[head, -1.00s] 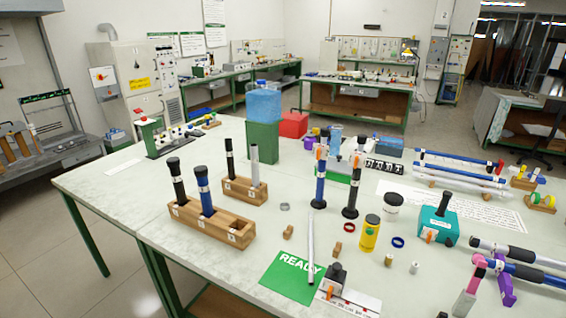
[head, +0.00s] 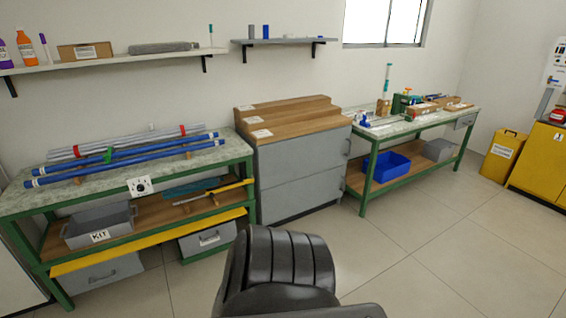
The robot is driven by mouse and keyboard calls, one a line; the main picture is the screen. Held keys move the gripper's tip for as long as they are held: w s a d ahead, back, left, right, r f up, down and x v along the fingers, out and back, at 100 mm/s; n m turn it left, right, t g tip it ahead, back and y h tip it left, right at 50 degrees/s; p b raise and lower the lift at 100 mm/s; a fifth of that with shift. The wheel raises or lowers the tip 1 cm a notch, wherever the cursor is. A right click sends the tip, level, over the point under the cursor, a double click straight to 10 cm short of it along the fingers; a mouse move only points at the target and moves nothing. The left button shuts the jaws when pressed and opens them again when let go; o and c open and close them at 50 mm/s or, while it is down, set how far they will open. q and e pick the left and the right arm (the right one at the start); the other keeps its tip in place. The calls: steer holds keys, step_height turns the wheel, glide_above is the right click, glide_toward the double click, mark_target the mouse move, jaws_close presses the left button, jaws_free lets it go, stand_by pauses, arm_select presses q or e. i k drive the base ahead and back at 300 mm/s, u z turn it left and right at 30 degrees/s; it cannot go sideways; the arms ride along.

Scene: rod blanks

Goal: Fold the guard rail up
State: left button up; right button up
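A long yellow rail (head: 150,243) runs along the front of the lower shelf of the left green-framed bench (head: 120,176). It looks like the guard rail and sits tilted outward, low at the shelf's front edge. Neither of my grippers is in view.
A grey drawer cabinet (head: 300,180) with a stepped wooden top adjoins the bench. A second bench (head: 415,131) holds a blue bin (head: 385,166). Floor at right (head: 450,240) is clear.

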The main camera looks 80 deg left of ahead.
mark_target(157, 239)
steer(key=u, duration=3.2)
steer(key=i, duration=0.65)
steer(key=z, duration=0.9)
steer(key=i, duration=0.95)
steer(key=u, duration=0.6)
steer(key=i, duration=1)
steer(key=u, duration=0.85)
